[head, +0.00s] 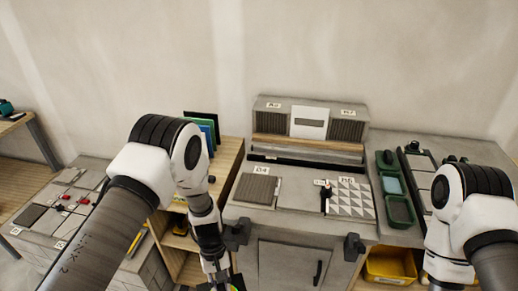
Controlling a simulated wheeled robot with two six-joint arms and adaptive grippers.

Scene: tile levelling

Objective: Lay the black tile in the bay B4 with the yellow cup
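A thin black tile (204,115) stands upright at the back of a rack on the wooden shelf unit, behind a blue and a green one. The bay by a label that seems to read B4 (261,171) has a grey ribbed bed (257,188) that looks bare. My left gripper (222,284) points down at the bottom edge, in front of the workbench, its fingers mostly cut off. A small yellow-green thing (237,287) shows beside it; I cannot tell whether it is the yellow cup or is held. My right gripper is below the frame.
Green trays (399,208) stand farther right, above a yellow bin (390,266). A grey bench (80,235) with tiles is at left.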

